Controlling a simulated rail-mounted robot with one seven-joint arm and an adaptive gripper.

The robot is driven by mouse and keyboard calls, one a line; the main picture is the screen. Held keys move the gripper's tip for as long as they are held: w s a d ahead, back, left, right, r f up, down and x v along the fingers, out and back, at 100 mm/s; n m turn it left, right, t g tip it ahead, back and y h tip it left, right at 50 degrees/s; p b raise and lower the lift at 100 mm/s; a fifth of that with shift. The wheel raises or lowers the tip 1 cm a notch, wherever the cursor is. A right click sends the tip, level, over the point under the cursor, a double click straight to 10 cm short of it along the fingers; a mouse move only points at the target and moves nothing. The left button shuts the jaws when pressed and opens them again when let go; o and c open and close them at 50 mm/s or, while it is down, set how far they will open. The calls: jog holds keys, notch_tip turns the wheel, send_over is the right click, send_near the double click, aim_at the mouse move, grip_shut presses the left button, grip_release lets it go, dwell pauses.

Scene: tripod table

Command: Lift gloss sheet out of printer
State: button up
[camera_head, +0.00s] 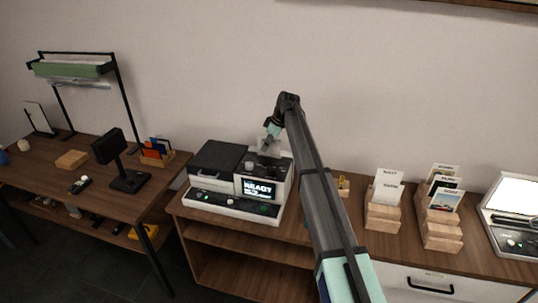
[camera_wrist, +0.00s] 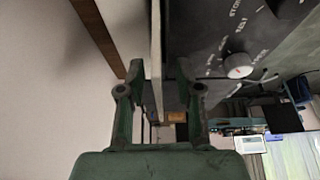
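The printer (camera_head: 228,204) is a white and dark unit on the wooden cabinet, with a lit display reading READY. My gripper (camera_head: 268,148) is at its back right, partly hidden by my arm. In the wrist view my gripper (camera_wrist: 160,92) has its two green fingers apart. A thin pale strip (camera_wrist: 157,60), seen edge-on, runs between them with a gap showing on each side. It looks like the gloss sheet, but I cannot tell for certain. The printer's dark panel with a white knob (camera_wrist: 238,65) lies right of the strip.
Wooden card holders (camera_head: 383,214) stand right of my arm on the cabinet. A lit white device (camera_head: 515,212) is at the far right. The left table (camera_head: 60,190) bears a black stand (camera_head: 128,180) and a green roll (camera_head: 68,70) on a frame. The wall is close behind.

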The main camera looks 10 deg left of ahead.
jog(key=shift+f, duration=0.2)
dwell(0.3)
grip_shut()
jog(key=shift+r, duration=0.1)
